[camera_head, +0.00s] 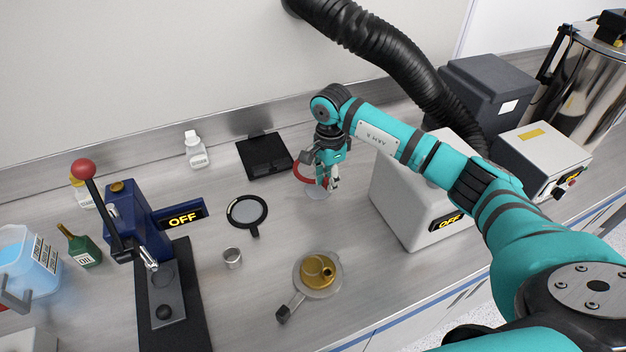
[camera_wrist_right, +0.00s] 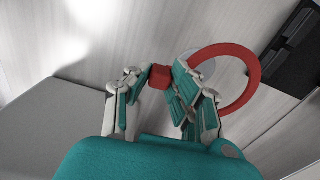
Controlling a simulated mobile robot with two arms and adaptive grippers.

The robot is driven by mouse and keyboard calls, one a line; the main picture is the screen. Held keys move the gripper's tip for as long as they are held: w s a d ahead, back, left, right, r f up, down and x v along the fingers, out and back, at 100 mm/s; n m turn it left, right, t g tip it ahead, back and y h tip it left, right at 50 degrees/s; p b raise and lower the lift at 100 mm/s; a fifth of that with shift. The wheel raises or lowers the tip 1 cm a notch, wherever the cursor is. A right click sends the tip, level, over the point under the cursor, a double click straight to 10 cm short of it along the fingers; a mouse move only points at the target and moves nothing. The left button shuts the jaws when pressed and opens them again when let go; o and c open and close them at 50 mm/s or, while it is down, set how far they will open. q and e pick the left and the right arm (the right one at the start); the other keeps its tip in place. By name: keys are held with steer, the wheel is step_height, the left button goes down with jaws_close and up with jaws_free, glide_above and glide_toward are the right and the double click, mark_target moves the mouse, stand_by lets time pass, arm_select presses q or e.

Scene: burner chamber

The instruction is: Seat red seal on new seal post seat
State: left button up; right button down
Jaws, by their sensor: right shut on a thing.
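The red seal is a ring (camera_head: 298,177) with a small block-like tab, and it also shows in the right wrist view (camera_wrist_right: 257,75). My right gripper (camera_head: 329,184) is shut on the tab, between its fingertips in the wrist view (camera_wrist_right: 161,78). The ring sticks out beside the fingers, partly hidden by them. A pale round disc (camera_head: 316,194) lies on the bench below the gripper; it shows partly behind the ring in the wrist view (camera_wrist_right: 203,60). I cannot tell whether this is the new seal post seat, or how high the seal is above it. My left gripper is not in view.
A grey box (camera_head: 400,200) with an OFF display stands close right of the gripper. A black square pad (camera_head: 265,160) is behind left. A black-rimmed disc (camera_head: 246,214), a small metal cup (camera_head: 232,258) and a brass part (camera_head: 318,271) on a round plate lie nearer. A blue press (camera_head: 135,225) stands left.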

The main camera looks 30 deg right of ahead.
steer(key=shift+d+f+m, duration=0.1)
steer(key=shift+f+m, duration=0.2)
steer(key=shift+f, duration=0.2)
steer(key=shift+d+f, duration=0.1)
steer(key=shift+d, duration=0.1)
steer(key=shift+s+d+f+b, duration=0.1)
steer(key=shift+d+f+b, duration=0.1)
steer(key=shift+f+b, duration=0.6)
steer(key=shift+b, duration=0.1)
step_height(320, 180, down, 3)
steer(key=b, duration=0.2)
steer(key=shift+f+b, duration=0.15)
steer(key=shift+b, duration=0.25)
steer(key=shift+f+b, duration=0.35)
steer(key=shift+f, duration=0.1)
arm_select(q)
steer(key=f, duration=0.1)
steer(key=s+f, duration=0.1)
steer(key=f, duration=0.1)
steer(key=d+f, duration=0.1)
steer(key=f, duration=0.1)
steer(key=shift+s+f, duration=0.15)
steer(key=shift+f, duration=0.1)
arm_select(e)
steer(key=shift+d, duration=0.1)
